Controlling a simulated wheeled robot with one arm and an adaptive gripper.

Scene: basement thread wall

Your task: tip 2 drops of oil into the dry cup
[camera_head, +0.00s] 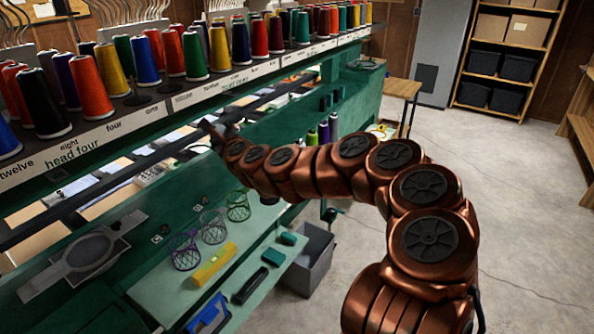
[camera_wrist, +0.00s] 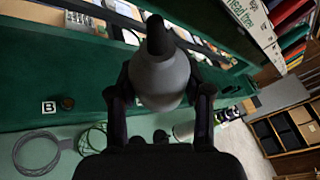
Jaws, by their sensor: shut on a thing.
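My gripper (camera_wrist: 158,92) is shut on a grey bottle with a black nozzle (camera_wrist: 160,75), taken to be the oil bottle. Its fingers press on both sides of the bottle in the wrist view. In the head view the gripper (camera_head: 214,132) is at the machine's front, small and dark, below the thread rail. A small dark round cup (camera_wrist: 67,102) sits beside a label "B" on the green panel, left of the bottle and apart from it. Two small cups (camera_head: 165,229) (camera_head: 205,199) with labels show on the panel in the head view. Whether either is dry cannot be told.
Thread cones stand along the rail (camera_head: 110,130) above. A grey bin (camera_head: 310,262) stands on the floor. The floor at right is clear.

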